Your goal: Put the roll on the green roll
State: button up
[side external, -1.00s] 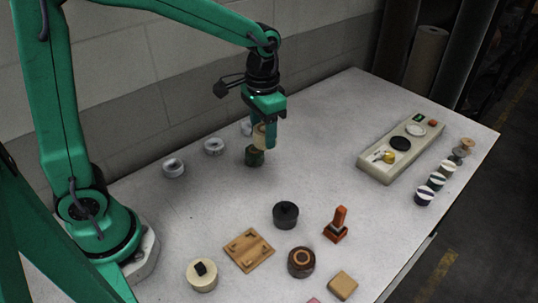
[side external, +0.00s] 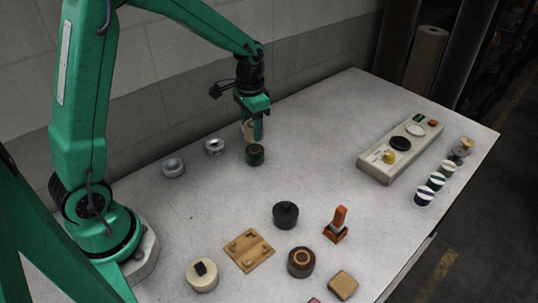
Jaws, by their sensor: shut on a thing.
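My gripper (side external: 249,128) points down over the table and is shut on a tan roll (side external: 248,131), partly hidden by the fingers. The green roll (side external: 255,155) stands upright on the table just below and slightly right of the held roll. Its brownish top shows. The held roll appears a little up and left of the green roll's top in the picture; I cannot tell whether they touch.
Two silvery rings (side external: 173,167) and (side external: 214,147) lie to the left. A control box (side external: 400,150) and several striped spools (side external: 436,180) are at right. A black lidded pot (side external: 286,214), a wooden plate (side external: 249,250) and an orange stamp-like piece (side external: 337,224) stand in front.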

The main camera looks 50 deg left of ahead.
aim_at(252, 137)
jog(key=shift+f, duration=1.95)
jog(key=shift+f, duration=0.15)
jog(key=o, duration=1)
jog(key=shift+c, duration=0.2)
notch_tip(252, 137, up, 12)
jog(key=shift+f, duration=0.2)
jog(key=shift+r, duration=0.35)
